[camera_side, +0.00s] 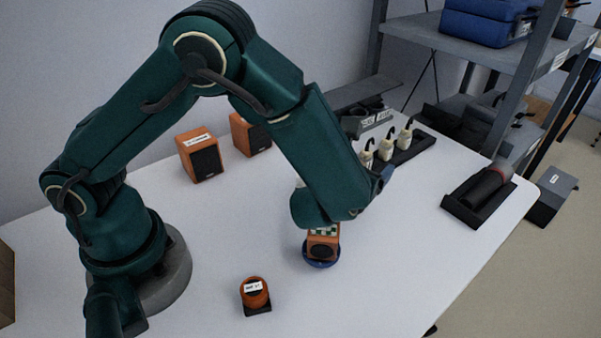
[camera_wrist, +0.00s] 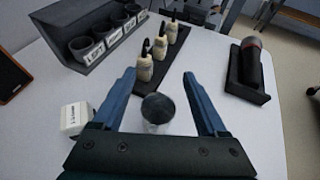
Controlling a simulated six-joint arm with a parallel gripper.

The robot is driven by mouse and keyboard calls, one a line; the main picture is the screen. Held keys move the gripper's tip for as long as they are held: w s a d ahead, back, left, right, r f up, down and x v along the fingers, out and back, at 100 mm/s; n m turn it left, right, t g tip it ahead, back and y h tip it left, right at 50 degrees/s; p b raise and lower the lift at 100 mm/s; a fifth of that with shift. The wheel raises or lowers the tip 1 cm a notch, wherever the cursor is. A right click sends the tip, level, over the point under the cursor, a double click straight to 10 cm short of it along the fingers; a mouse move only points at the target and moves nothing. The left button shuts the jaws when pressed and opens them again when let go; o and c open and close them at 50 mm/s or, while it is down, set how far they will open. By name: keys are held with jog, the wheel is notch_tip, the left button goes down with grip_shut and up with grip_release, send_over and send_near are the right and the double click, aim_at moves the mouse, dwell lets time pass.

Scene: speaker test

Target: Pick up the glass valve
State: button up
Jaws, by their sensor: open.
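A small piece with a dark round top and a pale, glassy lower part, which looks like the glass valve (camera_wrist: 157,108), stands on the white table in the wrist view. My gripper (camera_wrist: 159,75) is open, with one blue finger to the left of this piece and one to the right. Clear gaps show between the piece and both fingers. In the side view my arm hides the valve, and only a bit of my blue gripper shows past the forearm.
Cream bottles with black tips (camera_wrist: 145,68) stand on a black strip ahead. A grey rack of cups (camera_wrist: 85,47) is behind left. A white labelled box (camera_wrist: 75,118) sits left. A dark cradle (camera_wrist: 247,80) lies right. An orange speaker (camera_side: 323,232) rests in a blue dish (camera_side: 321,264).

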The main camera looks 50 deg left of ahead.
grip_shut()
jog(key=shift+r, duration=0.15)
